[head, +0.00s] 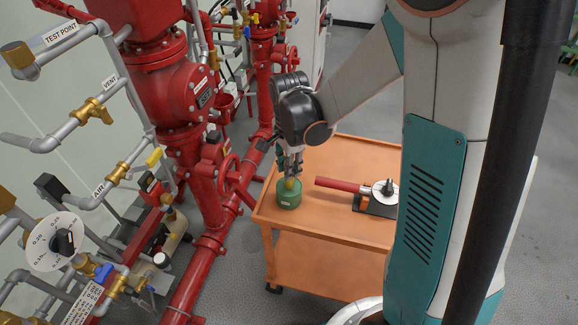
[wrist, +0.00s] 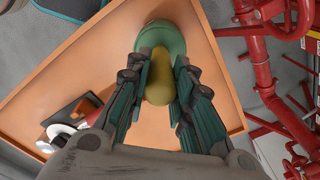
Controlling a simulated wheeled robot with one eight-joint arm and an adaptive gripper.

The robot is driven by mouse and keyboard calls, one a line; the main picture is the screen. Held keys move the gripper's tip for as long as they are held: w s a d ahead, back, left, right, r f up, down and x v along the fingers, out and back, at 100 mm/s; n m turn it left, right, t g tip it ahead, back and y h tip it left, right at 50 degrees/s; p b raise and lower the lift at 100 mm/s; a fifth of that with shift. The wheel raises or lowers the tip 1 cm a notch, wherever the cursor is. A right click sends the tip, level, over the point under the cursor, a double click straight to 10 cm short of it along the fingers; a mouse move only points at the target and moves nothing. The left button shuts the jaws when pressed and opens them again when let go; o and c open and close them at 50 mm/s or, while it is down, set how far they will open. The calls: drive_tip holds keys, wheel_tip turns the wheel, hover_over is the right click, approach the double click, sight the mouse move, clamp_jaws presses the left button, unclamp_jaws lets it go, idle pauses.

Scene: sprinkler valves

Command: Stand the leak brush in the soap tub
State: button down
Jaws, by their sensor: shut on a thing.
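The soap tub is a small round green tub (head: 289,197) near the left corner of the orange cart top; it also shows in the wrist view (wrist: 172,38). The leak brush has a yellow handle (wrist: 160,80); a bit of yellow also shows just above the tub in the head view (head: 290,183). My gripper (head: 290,166) points down over the tub, and its fingers are shut on the brush handle. The brush's lower end is hidden, at or inside the tub's mouth; I cannot tell how deep it sits or whether it touches the bottom.
The orange cart top (head: 350,225) is mostly clear. A tool with a red handle (head: 342,185) and a round white dial rests on a black stand to the right of the tub. Red valves and pipes (head: 185,95) with brass taps stand to the left, close to the cart.

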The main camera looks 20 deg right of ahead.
drive_tip(key=shift+f, duration=0.2)
drive_tip(key=c, duration=1.4)
unclamp_jaws()
drive_tip(key=shift+r, duration=0.1)
wheel_tip(320, 180, up, 12)
drive_tip(key=p, duration=0.3)
drive_tip(key=shift+p, duration=0.35)
drive_tip(key=s+r+n+t, duration=0.7)
drive_tip(key=s+r+n, duration=0.2)
drive_tip(key=s+n, duration=0.6)
drive_tip(key=shift+r+n, duration=0.2)
drive_tip(key=shift+n, duration=0.4)
